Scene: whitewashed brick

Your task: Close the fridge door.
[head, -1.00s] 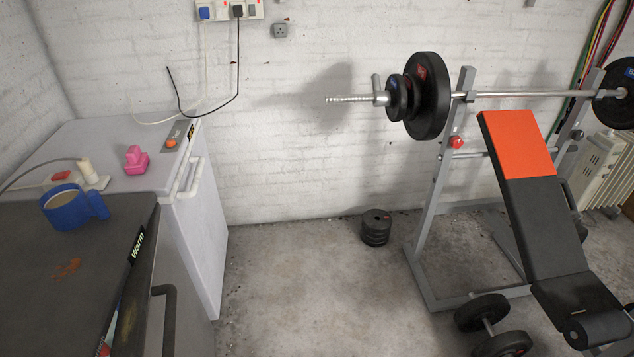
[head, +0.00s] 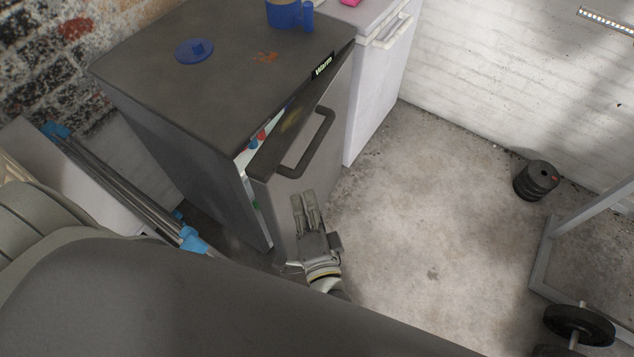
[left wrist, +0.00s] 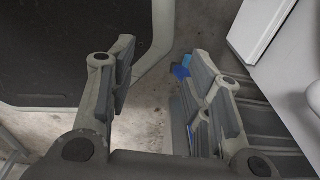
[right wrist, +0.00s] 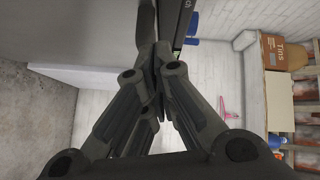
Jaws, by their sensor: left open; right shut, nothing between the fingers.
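The dark grey fridge (head: 170,100) stands at the upper middle of the head view. Its door (head: 273,200) is ajar, hinged on the far side by the white cabinet, with some contents showing in the wedge-shaped gap. A dark handle (head: 322,138) sits on the door's front. My right gripper (head: 304,198) is shut and empty, just below the handle in front of the door; I cannot tell whether it touches. It also shows shut in the right wrist view (right wrist: 160,78). My left gripper (left wrist: 157,62) is open and empty, showing only in the left wrist view.
A blue mug (head: 284,14) and a blue lid (head: 195,50) lie on the fridge top. A white cabinet (head: 370,90) stands beyond it. Poles with blue fittings (head: 125,188) lean at left. Floor to the right is clear up to the weight plates (head: 537,180).

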